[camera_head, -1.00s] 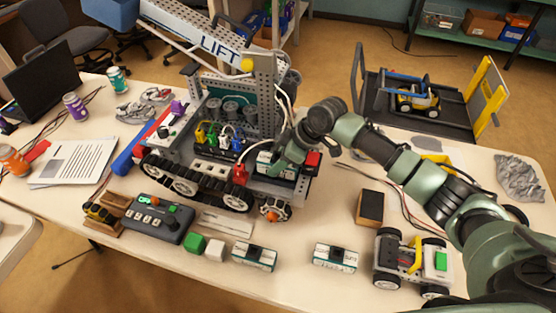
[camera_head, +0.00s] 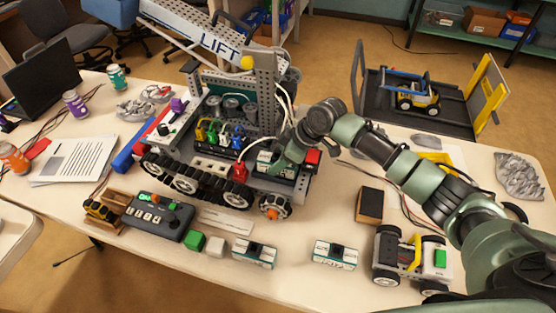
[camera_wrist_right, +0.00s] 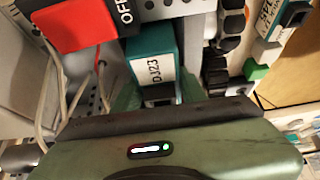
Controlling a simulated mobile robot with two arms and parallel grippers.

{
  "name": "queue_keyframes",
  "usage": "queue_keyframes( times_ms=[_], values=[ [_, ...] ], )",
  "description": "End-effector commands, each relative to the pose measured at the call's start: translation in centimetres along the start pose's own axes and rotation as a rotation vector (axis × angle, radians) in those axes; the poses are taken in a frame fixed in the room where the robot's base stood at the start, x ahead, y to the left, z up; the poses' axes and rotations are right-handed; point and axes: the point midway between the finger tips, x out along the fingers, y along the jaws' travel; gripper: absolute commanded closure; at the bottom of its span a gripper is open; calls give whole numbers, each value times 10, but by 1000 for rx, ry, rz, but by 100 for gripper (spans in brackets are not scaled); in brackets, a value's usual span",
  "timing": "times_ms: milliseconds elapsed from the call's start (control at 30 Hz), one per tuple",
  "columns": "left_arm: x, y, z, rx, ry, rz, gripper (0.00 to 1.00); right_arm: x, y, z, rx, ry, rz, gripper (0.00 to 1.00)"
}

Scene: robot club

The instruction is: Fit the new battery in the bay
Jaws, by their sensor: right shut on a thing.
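My right gripper (camera_head: 287,160) is at the near right end of the tracked robot (camera_head: 205,160), reaching down to its battery bay. In the right wrist view its fingers are shut on a teal battery (camera_wrist_right: 152,62) with a white label reading something like "DJ23". This battery sits low between the grey bay walls beside the red switch (camera_wrist_right: 75,22) marked OFF; how deep it is seated is hidden. The battery also shows partly in the head view (camera_head: 266,158). Two similar white and teal batteries lie on the table, one nearer the middle (camera_head: 254,253) and one to its right (camera_head: 335,254). My left gripper is not in view.
A control box (camera_head: 160,218), a green block (camera_head: 194,241) and a white block stand in front of the tracked robot. A small wheeled car (camera_head: 408,256) and a dark block (camera_head: 369,206) are at the right. Loose cables lie near my arm.

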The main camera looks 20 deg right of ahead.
Motion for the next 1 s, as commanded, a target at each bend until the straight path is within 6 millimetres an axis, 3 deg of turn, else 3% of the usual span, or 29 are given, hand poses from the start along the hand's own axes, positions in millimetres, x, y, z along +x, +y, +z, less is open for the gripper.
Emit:
queue_keyframes(
  times_ms=[1000],
  values=[
    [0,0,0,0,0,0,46,10,-3,8,0,-10,-6,100]
  ],
)
